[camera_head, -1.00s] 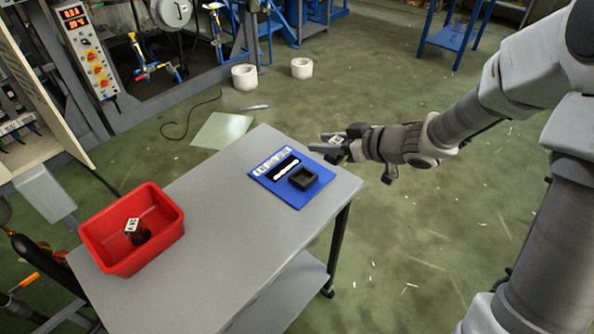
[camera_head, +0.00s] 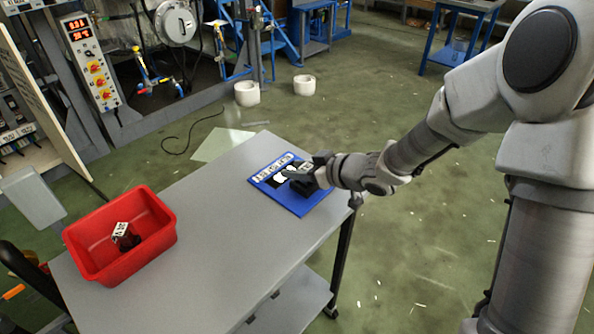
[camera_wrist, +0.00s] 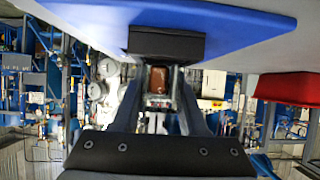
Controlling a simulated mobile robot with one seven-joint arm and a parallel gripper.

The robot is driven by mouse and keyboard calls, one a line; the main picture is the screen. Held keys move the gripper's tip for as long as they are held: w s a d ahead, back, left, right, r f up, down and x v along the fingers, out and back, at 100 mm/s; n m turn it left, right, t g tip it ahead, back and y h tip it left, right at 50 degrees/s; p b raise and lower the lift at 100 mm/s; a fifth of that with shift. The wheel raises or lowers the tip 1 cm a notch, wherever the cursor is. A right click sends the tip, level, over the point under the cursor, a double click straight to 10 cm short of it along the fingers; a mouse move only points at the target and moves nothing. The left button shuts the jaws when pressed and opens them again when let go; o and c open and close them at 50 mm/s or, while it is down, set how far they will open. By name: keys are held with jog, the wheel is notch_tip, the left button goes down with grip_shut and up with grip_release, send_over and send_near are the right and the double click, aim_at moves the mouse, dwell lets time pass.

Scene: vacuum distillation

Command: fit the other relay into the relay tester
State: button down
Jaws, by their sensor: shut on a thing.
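My gripper (camera_head: 303,176) is over the relay tester, a blue board (camera_head: 314,202) on the grey cart top. It is shut on a relay, whose pale top (camera_head: 308,166) shows between the fingers. In the wrist view the reddish-brown relay (camera_wrist: 159,80) sits between the fingertips, right by the tester's black socket (camera_wrist: 165,44). I cannot tell whether the relay touches the socket or is in it. In the head view the fingers and relay partly hide the socket. A second dark red relay with a white marked top (camera_head: 121,230) lies tilted in the red bin.
The red bin (camera_head: 160,243) stands at the left end of the cart top (camera_head: 205,235). The cart top between bin and tester is clear. A control panel (camera_head: 90,66) and piping stand behind at the left. The green floor right of the cart is open.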

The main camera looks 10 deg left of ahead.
jog(key=shift+f, duration=0.15)
jog(key=shift+c, duration=2.2)
grip_release()
jog(key=shift+d+r, duration=0.15)
jog(key=shift+r, duration=0.2)
jog(key=p+v, duration=0.4)
jog(key=v, duration=0.7)
jog(key=shift+s+d+p, duration=0.15)
jog(key=shift+d+p, duration=0.15)
jog(key=shift+d, duration=0.05)
